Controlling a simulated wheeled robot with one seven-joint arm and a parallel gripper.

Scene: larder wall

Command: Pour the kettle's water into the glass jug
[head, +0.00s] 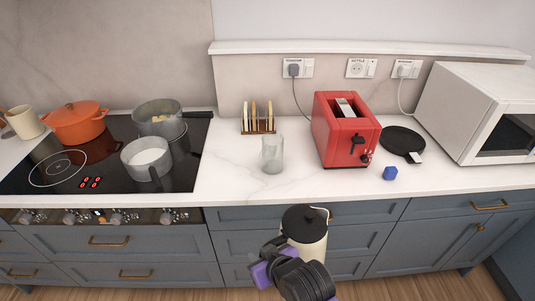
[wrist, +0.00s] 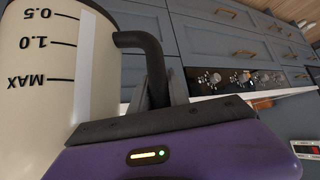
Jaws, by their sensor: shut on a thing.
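A cream kettle (head: 307,245) with a black lid is held in front of the counter's front edge, lower middle of the head view. The wrist view shows its cream body (wrist: 35,60) with level marks and its black handle. My gripper (wrist: 162,92) is shut on that handle. The gripper's fingertips are hidden behind the kettle in the head view. The clear glass jug (head: 272,155) stands upright on the counter, beyond the kettle and a little to its left. The kettle and the jug are apart. Any water inside the kettle is hidden.
A red toaster (head: 342,135) stands right of the jug, with a toast rack (head: 258,124) behind the jug. The hob (head: 105,165) with pots is left. Counter left of the jug is clear.

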